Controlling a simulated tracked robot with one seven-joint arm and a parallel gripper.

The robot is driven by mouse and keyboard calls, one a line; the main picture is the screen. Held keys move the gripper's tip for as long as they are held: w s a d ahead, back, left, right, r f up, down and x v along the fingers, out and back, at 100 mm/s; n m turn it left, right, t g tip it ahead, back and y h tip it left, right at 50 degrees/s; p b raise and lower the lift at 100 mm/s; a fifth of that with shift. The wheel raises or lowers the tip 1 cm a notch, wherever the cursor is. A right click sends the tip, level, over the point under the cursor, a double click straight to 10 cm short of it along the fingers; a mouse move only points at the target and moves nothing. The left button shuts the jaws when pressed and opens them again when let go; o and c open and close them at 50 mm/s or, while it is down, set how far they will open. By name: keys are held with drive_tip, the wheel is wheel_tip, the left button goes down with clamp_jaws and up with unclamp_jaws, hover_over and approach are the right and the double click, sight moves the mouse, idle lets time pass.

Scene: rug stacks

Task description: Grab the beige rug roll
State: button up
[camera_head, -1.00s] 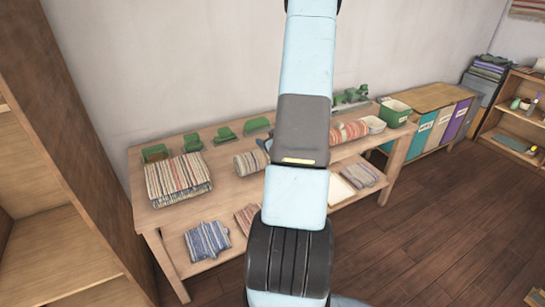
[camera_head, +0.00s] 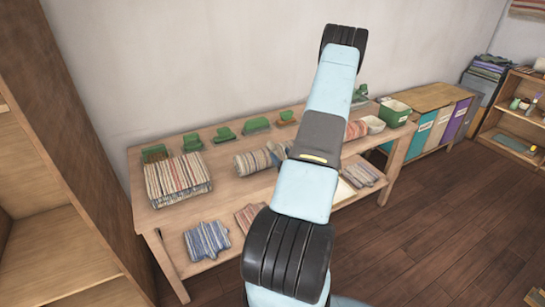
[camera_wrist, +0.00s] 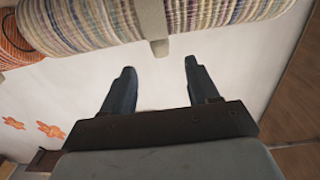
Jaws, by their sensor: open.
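A pale strip or post (camera_wrist: 152,22) crosses the front of the roll between the finger directions. I cannot tell for sure that both views show the same roll.
An orange roll (camera_wrist: 12,42) lies at the upper left of the wrist view, beside a white surface (camera_wrist: 70,85) with orange flowers. On the table are folded striped rugs (camera_head: 178,178), green items (camera_head: 257,125), a red roll (camera_head: 357,129) and a green bin (camera_head: 394,112).

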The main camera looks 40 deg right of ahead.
sight(274, 146)
drive_tip(key=shift+x, duration=4.5)
drive_tip(key=shift+r, duration=0.1)
clamp_jaws()
